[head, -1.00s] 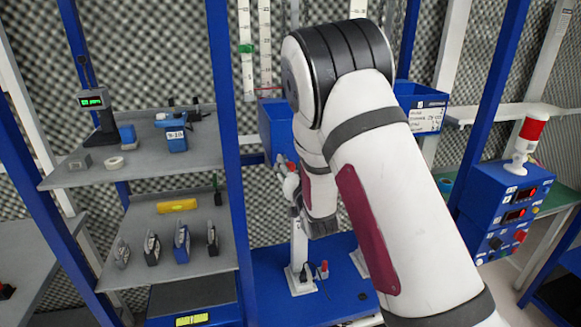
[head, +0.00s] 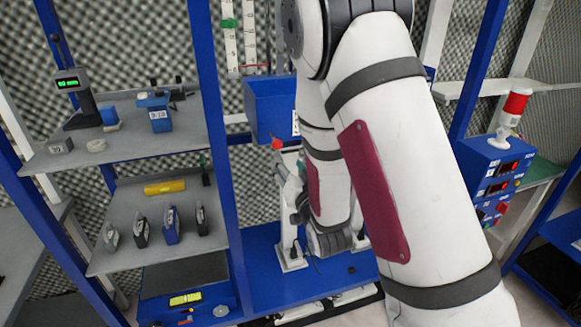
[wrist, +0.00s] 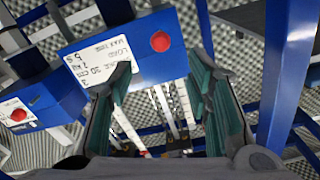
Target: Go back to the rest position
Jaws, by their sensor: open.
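My gripper (wrist: 160,72) shows in the wrist view with its two green-padded fingers spread apart. Nothing is held between them. Beyond the fingertips is a blue box (wrist: 90,52) with a white printed label and a red button. I cannot tell how far the fingertips are from it. In the head view my white arm with dark red panels fills the middle and right.
On the left, a grey shelf (head: 135,146) holds a meter with a green display (head: 68,83) and small blue boxes. Blue posts stand on both sides.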

